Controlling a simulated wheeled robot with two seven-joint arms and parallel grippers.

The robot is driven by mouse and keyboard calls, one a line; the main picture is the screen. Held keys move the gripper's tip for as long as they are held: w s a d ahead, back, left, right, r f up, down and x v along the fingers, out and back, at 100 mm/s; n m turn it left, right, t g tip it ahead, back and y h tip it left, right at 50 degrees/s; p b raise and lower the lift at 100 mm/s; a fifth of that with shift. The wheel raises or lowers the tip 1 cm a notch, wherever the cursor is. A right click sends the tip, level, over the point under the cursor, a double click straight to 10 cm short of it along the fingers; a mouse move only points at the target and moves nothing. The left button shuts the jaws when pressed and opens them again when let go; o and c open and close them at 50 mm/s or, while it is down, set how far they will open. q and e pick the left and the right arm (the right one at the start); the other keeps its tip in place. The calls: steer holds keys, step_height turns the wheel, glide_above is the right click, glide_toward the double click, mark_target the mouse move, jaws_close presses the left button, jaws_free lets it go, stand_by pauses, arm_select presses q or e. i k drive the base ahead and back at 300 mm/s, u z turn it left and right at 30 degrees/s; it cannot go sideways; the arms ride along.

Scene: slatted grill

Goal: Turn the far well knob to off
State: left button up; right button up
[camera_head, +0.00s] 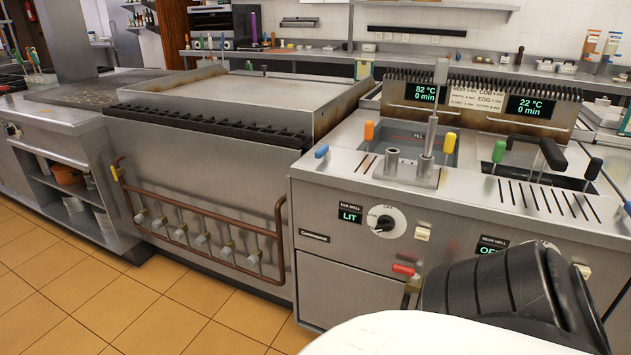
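The far well knob (385,222) is a white dial with a black grip on the front panel of the steel fryer-like unit. The far well display (349,216) to its left reads LIT in green. Neither gripper shows; no fingers are near the far well knob.
My black and white arm parts fill the lower right. A red-handled lever (404,269) is below the knob and a beige switch (422,234) to its right. Coloured handles rise from the wells above. A copper pipe (200,215) with several valves runs at left. Tiled floor (150,300) is clear.

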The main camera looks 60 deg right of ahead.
mark_target(385, 223)
steer(key=i, duration=1.5)
steer(key=z, duration=2.5)
